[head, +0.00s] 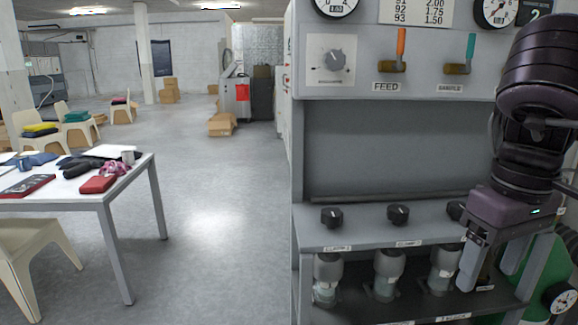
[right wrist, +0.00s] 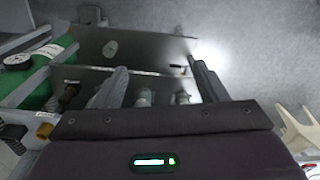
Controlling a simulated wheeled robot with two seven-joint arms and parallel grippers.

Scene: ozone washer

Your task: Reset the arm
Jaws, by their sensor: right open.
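My right arm (head: 540,100) comes down at the right side of the head view, in front of the grey washer (head: 390,150). My right gripper (head: 488,275) points downward at the washer's lower shelf, near the rightmost of the glass-and-metal fittings (head: 442,268). In the right wrist view its two fingers stand well apart, and the gap between them (right wrist: 156,66) is empty. The fittings (right wrist: 146,97) show beyond the fingers. I cannot tell whether a finger touches the washer. My left gripper is in neither view.
The washer carries a FEED valve with an orange handle (head: 401,45), a teal-handled valve (head: 470,50) and black knobs (head: 398,215). A green cylinder (right wrist: 35,80) stands beside it. A white table (head: 130,170) with clothes and a chair are at left. The middle floor is clear.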

